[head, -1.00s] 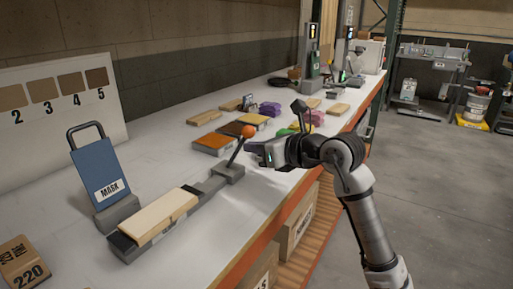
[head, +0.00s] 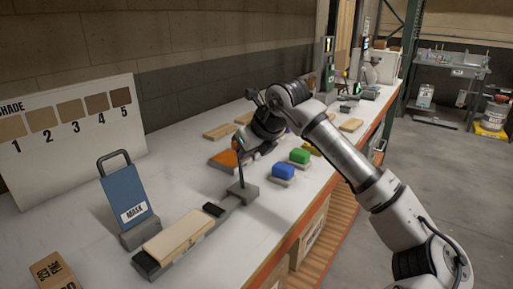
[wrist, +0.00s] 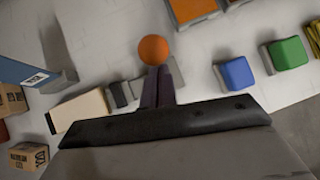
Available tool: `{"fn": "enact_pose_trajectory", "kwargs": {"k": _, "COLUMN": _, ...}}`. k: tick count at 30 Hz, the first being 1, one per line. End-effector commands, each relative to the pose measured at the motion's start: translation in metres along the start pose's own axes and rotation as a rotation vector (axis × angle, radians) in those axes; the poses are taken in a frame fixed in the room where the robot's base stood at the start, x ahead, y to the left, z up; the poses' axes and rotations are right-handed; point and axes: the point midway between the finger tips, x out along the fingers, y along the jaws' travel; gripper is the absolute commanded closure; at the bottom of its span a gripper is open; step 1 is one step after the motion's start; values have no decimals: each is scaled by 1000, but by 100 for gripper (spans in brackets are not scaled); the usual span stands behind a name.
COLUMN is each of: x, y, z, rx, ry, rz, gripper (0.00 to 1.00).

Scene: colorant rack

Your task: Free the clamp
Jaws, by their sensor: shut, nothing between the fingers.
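The clamp is a low grey fixture with a grey block (head: 243,194) at its far end and a thin dark lever (head: 241,171) standing nearly upright from it. A pale wooden board (head: 178,236) lies in its near end, and a black pad (head: 213,209) sits just beyond the board. In the wrist view the orange ball knob (wrist: 153,50) shows just past the fingertips; my gripper mostly hides it in the head view. My gripper (wrist: 158,75) is shut and empty, close to the knob. I cannot tell whether they touch.
A blue MASK holder (head: 130,200) stands left of the clamp and a shade board (head: 75,135) is behind it. Blue (head: 283,172) and green (head: 299,156) blocks lie to the right, an orange block (head: 222,159) behind. The bench front right of the clamp is clear.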

Motion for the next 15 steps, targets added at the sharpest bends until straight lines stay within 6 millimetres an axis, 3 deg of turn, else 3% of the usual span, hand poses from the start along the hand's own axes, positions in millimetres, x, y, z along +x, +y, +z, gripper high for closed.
{"fn": "enact_pose_trajectory", "kwargs": {"k": 1, "x": -2, "y": 2, "z": 10, "rx": -9, "ry": 45, "rz": -8, "gripper": 100}}
{"fn": "enact_pose_trajectory", "kwargs": {"k": 6, "x": 9, "y": 5, "z": 23, "rx": -29, "ry": 182, "rz": -28, "gripper": 100}}
{"fn": "enact_pose_trajectory", "kwargs": {"k": 15, "x": 27, "y": 9, "z": 34, "rx": -43, "ry": 298, "rz": -41, "gripper": 100}}
